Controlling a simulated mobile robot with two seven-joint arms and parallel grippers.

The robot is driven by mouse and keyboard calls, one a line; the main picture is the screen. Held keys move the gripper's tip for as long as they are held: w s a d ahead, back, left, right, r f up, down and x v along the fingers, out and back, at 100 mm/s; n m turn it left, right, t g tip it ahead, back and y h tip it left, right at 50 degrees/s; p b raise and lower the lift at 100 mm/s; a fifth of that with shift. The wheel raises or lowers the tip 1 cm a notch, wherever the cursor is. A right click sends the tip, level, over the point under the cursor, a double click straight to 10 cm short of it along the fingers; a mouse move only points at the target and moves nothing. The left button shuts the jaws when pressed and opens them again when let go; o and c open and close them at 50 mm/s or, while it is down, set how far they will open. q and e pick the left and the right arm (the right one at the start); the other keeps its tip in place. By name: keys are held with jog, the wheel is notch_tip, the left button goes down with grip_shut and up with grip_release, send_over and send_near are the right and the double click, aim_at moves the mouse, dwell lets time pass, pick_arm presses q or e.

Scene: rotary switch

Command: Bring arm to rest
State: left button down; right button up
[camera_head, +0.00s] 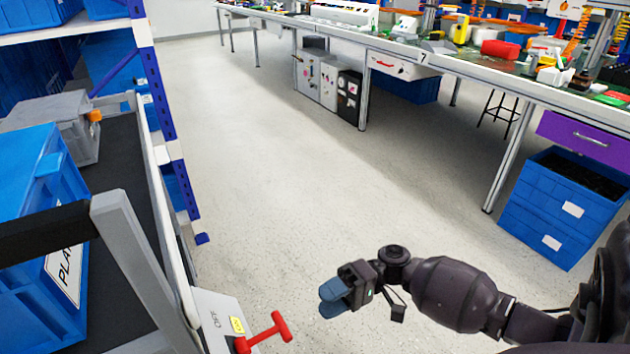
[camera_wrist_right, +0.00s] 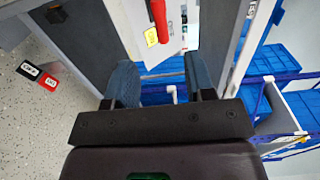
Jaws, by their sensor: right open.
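My right gripper (camera_head: 337,294) is in the lower middle of the head view, with blue fingertips pointing left. It is open and empty. In the right wrist view the two blue fingers (camera_wrist_right: 158,82) stand apart with nothing between them. A red rotary switch handle (camera_head: 266,333) sits on a light panel (camera_head: 219,318) with a yellow label at the bottom of the head view. The gripper is to the right of the handle and apart from it. The red handle also shows at the top of the wrist view (camera_wrist_right: 158,18). My left gripper is not in view.
A cart (camera_head: 137,262) carrying a blue crate (camera_head: 30,185) stands at the left beside a shelf rack. A long workbench (camera_head: 465,68) runs along the upper right, with blue bins (camera_head: 562,215) under its near end. Open floor (camera_head: 330,180) lies between.

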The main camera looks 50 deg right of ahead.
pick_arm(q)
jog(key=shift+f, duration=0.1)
pick_arm(e)
jog(key=shift+s+d, duration=0.1)
jog(key=shift+d, duration=0.15)
jog(key=shift+a, duration=0.1)
dwell(0.3)
jog(key=s+a+t+h+p, duration=0.2)
jog(key=s+a+h+p, duration=0.1)
jog(key=s+h+p, duration=0.8)
pick_arm(q)
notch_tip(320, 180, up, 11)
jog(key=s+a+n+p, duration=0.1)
jog(key=p, duration=0.8)
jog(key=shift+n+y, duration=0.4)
pick_arm(e)
jog(key=s+a+r+n+t+h, duration=0.2)
jog(key=s+r+n+t+h, duration=0.2)
jog(key=s+r, duration=0.7)
jog(key=shift+s+a+r+h, duration=0.15)
jog(key=shift+s+r+h, duration=0.15)
jog(key=shift+h, duration=0.8)
